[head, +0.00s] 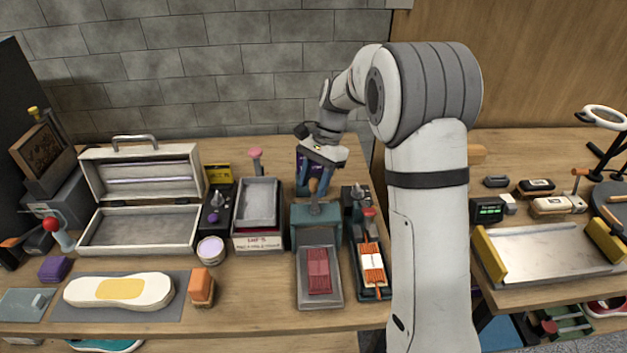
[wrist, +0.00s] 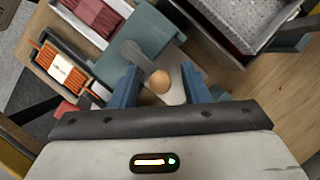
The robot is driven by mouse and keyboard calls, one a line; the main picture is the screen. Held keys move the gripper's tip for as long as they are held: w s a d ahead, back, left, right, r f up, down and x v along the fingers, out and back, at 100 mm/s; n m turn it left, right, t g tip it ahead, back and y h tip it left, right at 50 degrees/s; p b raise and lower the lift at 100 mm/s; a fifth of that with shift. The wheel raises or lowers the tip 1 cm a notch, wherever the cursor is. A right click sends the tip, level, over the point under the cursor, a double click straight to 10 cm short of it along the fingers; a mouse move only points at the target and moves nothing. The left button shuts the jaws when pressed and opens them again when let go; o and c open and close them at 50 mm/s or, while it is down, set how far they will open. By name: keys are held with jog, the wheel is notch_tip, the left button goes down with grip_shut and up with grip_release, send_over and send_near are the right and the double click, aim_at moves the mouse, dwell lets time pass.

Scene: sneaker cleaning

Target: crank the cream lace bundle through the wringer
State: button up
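The teal wringer (head: 316,228) stands on the table with a grey crank arm and a round wooden knob (wrist: 160,82) at its back. A grey tray (head: 305,296) at its front holds a dark red lace bundle (head: 318,270). I cannot make out a cream lace bundle in either view. My gripper (head: 313,184) points down at the crank. In the wrist view its blue fingers (wrist: 160,76) are apart, one on each side of the knob, with gaps showing. Whether the knob is fully between the fingertips in depth is unclear.
Right of the wringer is a dark holder (head: 359,279) with an orange lace bundle and red knob. Left are a grey basin (head: 259,198), an orange block (head: 202,287) and an open case (head: 137,230). A sole-shaped pad (head: 118,290) lies front left.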

grip_shut()
